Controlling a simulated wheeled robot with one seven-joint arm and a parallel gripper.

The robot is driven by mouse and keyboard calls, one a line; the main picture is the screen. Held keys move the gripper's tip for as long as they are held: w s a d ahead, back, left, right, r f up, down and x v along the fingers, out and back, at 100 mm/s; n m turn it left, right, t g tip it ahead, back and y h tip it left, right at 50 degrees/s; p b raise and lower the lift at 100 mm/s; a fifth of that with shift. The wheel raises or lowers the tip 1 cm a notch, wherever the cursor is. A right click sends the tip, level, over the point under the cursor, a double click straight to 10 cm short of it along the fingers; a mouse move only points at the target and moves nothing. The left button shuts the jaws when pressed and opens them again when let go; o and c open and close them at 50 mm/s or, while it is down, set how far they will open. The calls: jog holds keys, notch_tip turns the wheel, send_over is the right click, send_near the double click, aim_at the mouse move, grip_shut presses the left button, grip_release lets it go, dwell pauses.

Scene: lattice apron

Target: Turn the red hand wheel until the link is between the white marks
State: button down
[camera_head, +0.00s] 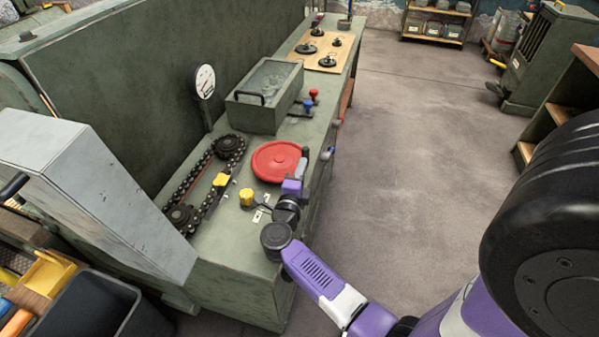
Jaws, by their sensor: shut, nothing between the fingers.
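The red hand wheel (275,161) lies flat on top of the green bench, near its right edge. My gripper (304,167) is at the wheel's right rim, shut with nothing in it. It is small and partly hidden by my purple wrist, and I cannot tell whether it touches the wheel. Left of the wheel, a dark chain (190,186) runs around two sprockets. A yellow link (221,180) sits on the chain's right run, nearer the far sprocket. Small pale marks show near the chain, but I cannot tell whether the link is between them.
A yellow knob (246,197) stands beside white labels (258,215) in front of the wheel. A green box (264,97) and a round gauge (205,81) stand behind the chain. Red and blue knobs (311,98) are near the bench edge.

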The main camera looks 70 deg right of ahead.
jog(key=shift+d, duration=0.15)
jog(key=shift+s+d+p, duration=0.1)
jog(key=shift+d+p, duration=0.25)
jog(key=shift+d, duration=0.4)
jog(key=shift+a, duration=0.15)
